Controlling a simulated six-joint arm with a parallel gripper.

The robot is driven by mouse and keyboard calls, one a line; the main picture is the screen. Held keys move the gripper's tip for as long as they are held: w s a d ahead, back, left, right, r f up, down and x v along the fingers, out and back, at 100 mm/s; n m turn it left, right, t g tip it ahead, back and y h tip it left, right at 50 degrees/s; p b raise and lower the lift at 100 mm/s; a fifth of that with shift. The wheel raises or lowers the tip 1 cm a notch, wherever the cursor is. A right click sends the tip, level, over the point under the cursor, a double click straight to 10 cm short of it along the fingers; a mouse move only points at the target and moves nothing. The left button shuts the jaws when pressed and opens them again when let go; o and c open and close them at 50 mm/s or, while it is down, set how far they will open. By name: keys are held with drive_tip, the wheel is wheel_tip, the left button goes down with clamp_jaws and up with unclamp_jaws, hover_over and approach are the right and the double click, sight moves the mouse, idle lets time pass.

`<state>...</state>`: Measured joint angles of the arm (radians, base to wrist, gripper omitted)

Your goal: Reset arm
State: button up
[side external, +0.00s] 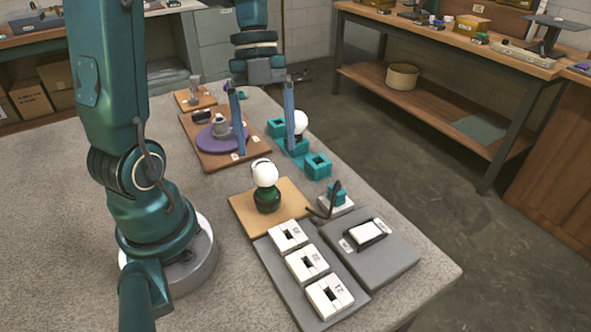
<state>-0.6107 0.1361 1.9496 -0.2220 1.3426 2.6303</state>
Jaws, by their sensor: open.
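My gripper (265,152) hangs over the table with its two long blue-grey fingers spread wide apart and nothing between them. Its left finger is in front of the purple disc (207,142), which carries a grey fitting (220,127) on a brown board (192,121). Its right finger partly covers a white bulb (301,122) at the teal holders (318,164). Nearer the camera, another white bulb (265,172) sits upright on a dark green base (267,200) on a light wooden board (241,213). The fingers are apart from this bulb.
A grey plate (282,283) with 3 white blocks (307,264) lies at the front. Beside it is a grey pad (394,263) with a white switch-like piece (367,233). A small teal-topped stand (336,201) is behind. The grey table (62,200) is bare at left.

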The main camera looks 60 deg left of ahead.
drive_tip(key=s+d+r+n+t+y, duration=0.1)
drive_tip(key=s+d+n+t+y, duration=0.1)
drive_tip(key=n, duration=0.9)
drive_tip(key=s+d+r+n+t+y, duration=0.1)
drive_tip(key=d+n+t, duration=0.3)
drive_tip(key=n, duration=0.7)
drive_tip(key=shift+s+d+r+t+y, duration=0.4)
drive_tip(key=shift+d, duration=0.25)
